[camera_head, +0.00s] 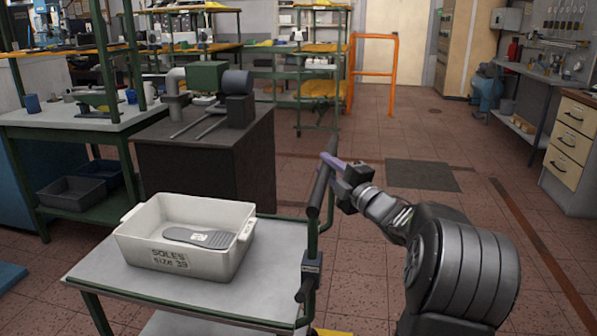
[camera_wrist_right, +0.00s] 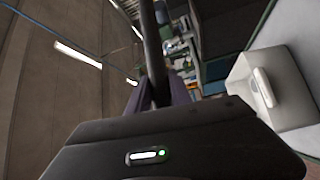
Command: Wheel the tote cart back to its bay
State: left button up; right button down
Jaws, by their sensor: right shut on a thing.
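The tote cart (camera_head: 175,295) has a grey top and a green frame, and stands low in front of me in the head view. Its dark push handle (camera_head: 318,188) rises at the cart's right side. My right gripper (camera_head: 331,163) is shut on this handle, near its upper part. In the right wrist view the dark bar (camera_wrist_right: 153,60) runs between the purple fingers (camera_wrist_right: 155,97). A white tote (camera_head: 190,240) marked "SOLES size 39" sits on the cart with a grey sole (camera_head: 200,237) inside; the tote also shows in the right wrist view (camera_wrist_right: 285,85). My left gripper is not visible.
A dark machine cabinet (camera_head: 205,165) stands just beyond the cart. A workbench (camera_head: 60,125) is at the left, drawers (camera_head: 572,140) at the right. An orange rail (camera_head: 374,73) stands at the back. Open tiled floor, with a dark mat (camera_head: 422,175), lies ahead right.

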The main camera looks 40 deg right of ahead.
jog(key=s+d+b, duration=0.1)
jog(key=s+d, duration=0.3)
jog(key=s, duration=0.1)
jog(key=shift+s, duration=0.35)
jog(key=shift+s+d, duration=0.1)
jog(key=shift+d, duration=0.05)
jog(key=c, duration=1.5)
grip_release()
jog(key=shift+s+d, duration=0.1)
jog(key=shift+s, duration=0.05)
jog(key=shift+c, duration=0.2)
jog(key=shift+o, duration=0.9)
jog(key=shift+s, duration=0.15)
jog(key=shift+o, duration=1)
jog(key=shift+w, duration=0.2)
